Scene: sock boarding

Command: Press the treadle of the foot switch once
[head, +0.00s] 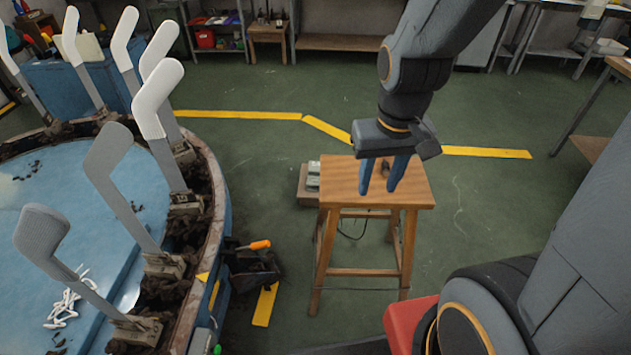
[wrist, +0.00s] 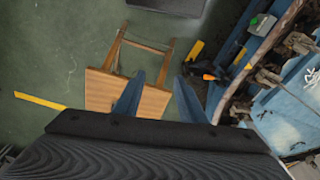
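The likely foot switch (head: 312,178) is a low grey-green unit on a brownish base, on the floor behind and left of the wooden stool in the head view. The stool partly hides it, and I cannot make out its treadle clearly. A dark cable shows on the floor under the stool. My gripper (head: 378,191) points down with its two blue fingers apart and nothing between them. In the head view it overlaps the stool's seat; its height above is hard to judge. The wrist view shows the open fingers (wrist: 160,82) too, but I cannot find the switch there.
The wooden stool (head: 345,190) stands in front of the switch; it shows in the wrist view (wrist: 98,92). The round blue machine (head: 215,190) with sock boards fills the left. Green floor is clear behind the stool.

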